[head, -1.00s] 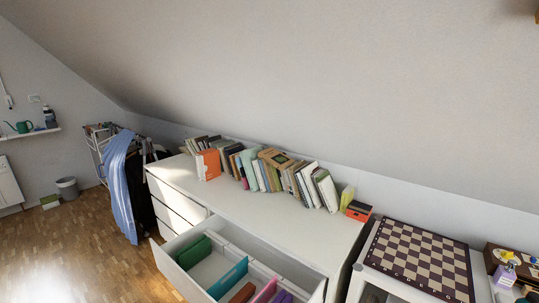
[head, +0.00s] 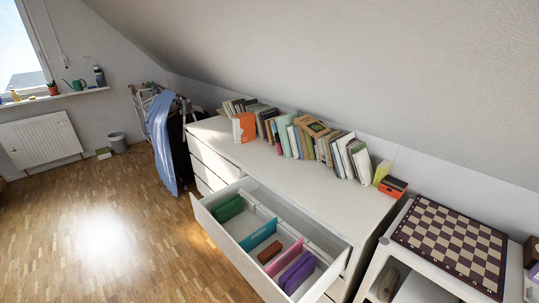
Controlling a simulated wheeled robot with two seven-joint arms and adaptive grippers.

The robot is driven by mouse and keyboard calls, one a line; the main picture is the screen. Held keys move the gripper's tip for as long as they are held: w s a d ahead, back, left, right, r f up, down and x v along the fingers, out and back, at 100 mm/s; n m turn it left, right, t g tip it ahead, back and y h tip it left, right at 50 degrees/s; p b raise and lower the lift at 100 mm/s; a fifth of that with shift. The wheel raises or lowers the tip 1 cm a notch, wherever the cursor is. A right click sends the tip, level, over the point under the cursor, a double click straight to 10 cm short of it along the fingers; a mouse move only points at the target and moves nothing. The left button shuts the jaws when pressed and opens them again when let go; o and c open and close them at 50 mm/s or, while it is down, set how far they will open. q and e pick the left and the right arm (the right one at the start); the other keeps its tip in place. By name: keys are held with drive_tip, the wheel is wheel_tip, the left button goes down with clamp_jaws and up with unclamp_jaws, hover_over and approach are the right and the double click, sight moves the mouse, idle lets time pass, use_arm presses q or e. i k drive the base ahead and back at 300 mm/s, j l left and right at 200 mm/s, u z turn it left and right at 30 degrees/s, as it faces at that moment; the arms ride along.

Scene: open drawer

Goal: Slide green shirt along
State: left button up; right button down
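The green shirt (head: 229,208) lies folded in the far left end of the open drawer (head: 222,236). It looks like two folded green pieces side by side, close to the drawer's left wall. A blue divider (head: 259,235) stands to the right of it, with bare drawer floor between them. Neither of my grippers shows in the head view.
Right of the blue divider lie a brown folded item (head: 270,251), a pink divider (head: 286,258) and purple folded items (head: 297,272). Books (head: 318,140) line the dresser top (head: 270,172). A chessboard (head: 452,243) sits on a white unit at right. Wooden floor (head: 110,235) is clear at left.

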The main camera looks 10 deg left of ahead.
sight(224, 211)
drive_tip(key=i+j+z, duration=0.2)
drive_tip(key=j+z, duration=0.15)
drive_tip(key=j, duration=0.8)
drive_tip(key=i+j+z, duration=0.1)
drive_tip(key=j+z, duration=0.25)
drive_tip(key=j, duration=0.75)
